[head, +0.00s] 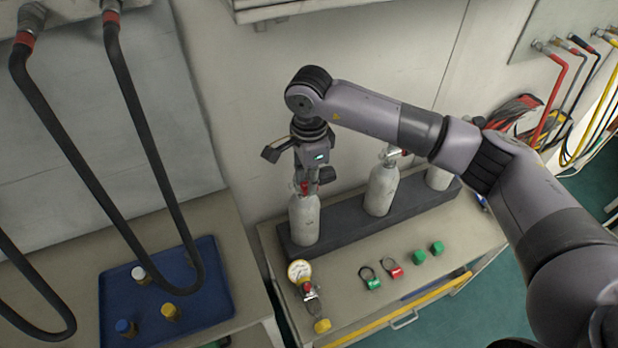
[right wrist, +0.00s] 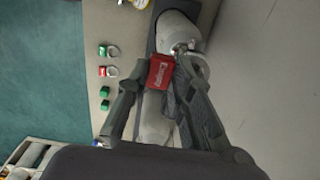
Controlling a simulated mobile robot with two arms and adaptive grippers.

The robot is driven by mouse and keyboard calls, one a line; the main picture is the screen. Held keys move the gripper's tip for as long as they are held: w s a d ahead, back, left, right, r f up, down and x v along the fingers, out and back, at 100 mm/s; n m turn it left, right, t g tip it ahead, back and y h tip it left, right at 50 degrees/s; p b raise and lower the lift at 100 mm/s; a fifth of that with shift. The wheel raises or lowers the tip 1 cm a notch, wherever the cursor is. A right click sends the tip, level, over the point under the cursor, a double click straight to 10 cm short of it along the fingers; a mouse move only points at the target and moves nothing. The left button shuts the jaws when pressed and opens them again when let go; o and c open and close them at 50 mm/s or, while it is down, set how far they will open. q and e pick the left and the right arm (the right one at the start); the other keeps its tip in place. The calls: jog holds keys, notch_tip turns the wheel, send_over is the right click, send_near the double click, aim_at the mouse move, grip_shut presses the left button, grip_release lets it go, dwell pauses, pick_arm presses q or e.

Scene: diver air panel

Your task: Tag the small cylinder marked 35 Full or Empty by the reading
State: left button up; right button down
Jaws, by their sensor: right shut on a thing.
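My right gripper (head: 306,180) points down at the top of the leftmost small white cylinder (head: 304,220). In the right wrist view it is shut on a red tag (right wrist: 162,72) lettered "Empty", right beside that cylinder's valve (right wrist: 180,47). Whether the tag's loop is around the neck cannot be seen. The number on the cylinder is not readable. A gauge (head: 299,271) with a white dial lies on the bench in front of the cylinder; its reading is too small to tell. A green tag (head: 372,282) and another red tag (head: 394,272) lie on the bench. My left gripper is out of view.
The dark rack (head: 340,222) also holds a middle cylinder (head: 381,190) and a right one (head: 439,178). Green caps (head: 419,257) and a yellow cap (head: 322,326) are on the bench. A blue tray (head: 215,290) with caps and black hoses (head: 140,120) are at left.

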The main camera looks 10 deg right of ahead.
jog(key=shift+f, duration=0.25)
jog(key=c, duration=1.3)
grip_release()
jog(key=shift+c, duration=0.2)
notch_tip(320, 180, up, 8)
jog(key=shift+f, duration=0.2)
